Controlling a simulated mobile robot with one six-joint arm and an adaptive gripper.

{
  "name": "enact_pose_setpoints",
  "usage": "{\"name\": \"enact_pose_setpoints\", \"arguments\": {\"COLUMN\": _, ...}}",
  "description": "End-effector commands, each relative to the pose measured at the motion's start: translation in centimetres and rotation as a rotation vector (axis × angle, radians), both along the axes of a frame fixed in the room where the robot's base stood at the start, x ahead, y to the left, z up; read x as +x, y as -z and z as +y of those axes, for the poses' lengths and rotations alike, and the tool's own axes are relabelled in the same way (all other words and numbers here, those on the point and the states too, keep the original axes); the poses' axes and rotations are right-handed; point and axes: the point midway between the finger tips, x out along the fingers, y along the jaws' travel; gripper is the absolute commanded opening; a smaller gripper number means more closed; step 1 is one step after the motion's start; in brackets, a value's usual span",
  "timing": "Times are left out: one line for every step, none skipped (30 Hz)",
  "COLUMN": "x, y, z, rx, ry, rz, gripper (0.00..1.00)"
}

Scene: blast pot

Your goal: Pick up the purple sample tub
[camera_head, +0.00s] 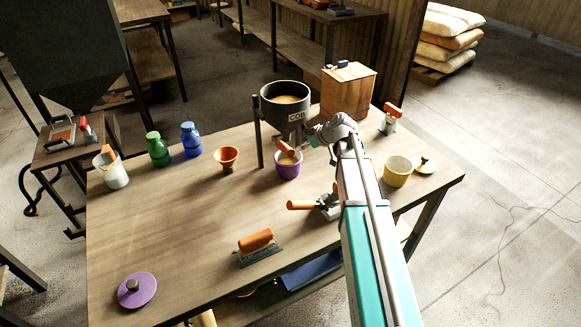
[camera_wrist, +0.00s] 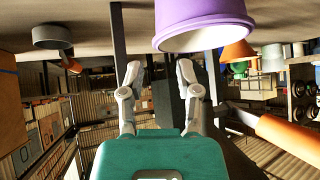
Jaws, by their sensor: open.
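The purple sample tub (camera_head: 288,165) stands on the workbench below the dark hopper, with tan material showing inside. In the wrist view, which appears upside down, the purple tub (camera_wrist: 203,22) is at the top, beyond and slightly right of my fingertips. My gripper (camera_wrist: 158,74) is open, its two fingers spread with nothing between them. In the head view my gripper (camera_head: 310,139) is just right of the tub and close to the hopper. The fingertips are partly hidden there, and the gap to the tub is hard to judge.
The hopper (camera_head: 285,103) on its stand and its orange handle (camera_head: 285,148) crowd the tub. The bench's front left is mostly clear.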

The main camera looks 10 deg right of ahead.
Motion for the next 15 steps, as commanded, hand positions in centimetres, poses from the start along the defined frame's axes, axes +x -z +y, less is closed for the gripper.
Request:
{"name": "enact_pose_setpoints", "arguments": {"x": 0.1, "y": 0.3, "z": 0.1, "rx": 0.000, "ry": 0.000, "rz": 0.000, "gripper": 0.43}}
{"name": "enact_pose_setpoints", "arguments": {"x": 0.2, "y": 0.4, "z": 0.1, "rx": 0.000, "ry": 0.000, "rz": 0.000, "gripper": 0.43}}
{"name": "enact_pose_setpoints", "arguments": {"x": 0.3, "y": 0.6, "z": 0.2, "rx": 0.000, "ry": 0.000, "rz": 0.000, "gripper": 0.43}}
{"name": "enact_pose_setpoints", "arguments": {"x": 0.3, "y": 0.8, "z": 0.3, "rx": 0.000, "ry": 0.000, "rz": 0.000, "gripper": 0.43}}
{"name": "enact_pose_setpoints", "arguments": {"x": 0.4, "y": 1.0, "z": 0.4, "rx": 0.000, "ry": 0.000, "rz": 0.000, "gripper": 0.43}}
{"name": "enact_pose_setpoints", "arguments": {"x": 0.6, "y": 1.3, "z": 0.5, "rx": 0.000, "ry": 0.000, "rz": 0.000, "gripper": 0.43}}
{"name": "enact_pose_setpoints", "arguments": {"x": 0.7, "y": 1.5, "z": 0.6, "rx": 0.000, "ry": 0.000, "rz": 0.000, "gripper": 0.43}}
{"name": "enact_pose_setpoints", "arguments": {"x": 0.8, "y": 1.8, "z": 0.7, "rx": 0.000, "ry": 0.000, "rz": 0.000, "gripper": 0.43}}
{"name": "enact_pose_setpoints", "arguments": {"x": 0.9, "y": 2.1, "z": 0.8, "rx": 0.000, "ry": 0.000, "rz": 0.000, "gripper": 0.43}}
{"name": "enact_pose_setpoints", "arguments": {"x": 1.1, "y": 2.3, "z": 0.9, "rx": -0.001, "ry": -0.001, "rz": -0.001, "gripper": 0.43}}
{"name": "enact_pose_setpoints", "arguments": {"x": 1.2, "y": 2.6, "z": 1.0, "rx": -0.001, "ry": -0.001, "rz": -0.001, "gripper": 0.43}}
{"name": "enact_pose_setpoints", "arguments": {"x": 1.3, "y": 2.9, "z": 1.2, "rx": -0.001, "ry": -0.001, "rz": -0.001, "gripper": 0.43}}
{"name": "enact_pose_setpoints", "arguments": {"x": 1.5, "y": 3.1, "z": 1.3, "rx": 0.000, "ry": -0.001, "rz": 0.000, "gripper": 0.43}}
{"name": "enact_pose_setpoints", "arguments": {"x": 1.7, "y": 3.3, "z": 1.5, "rx": 0.000, "ry": -0.001, "rz": 0.000, "gripper": 0.43}}
{"name": "enact_pose_setpoints", "arguments": {"x": 1.8, "y": 3.5, "z": 1.6, "rx": 0.000, "ry": -0.001, "rz": 0.000, "gripper": 0.43}}
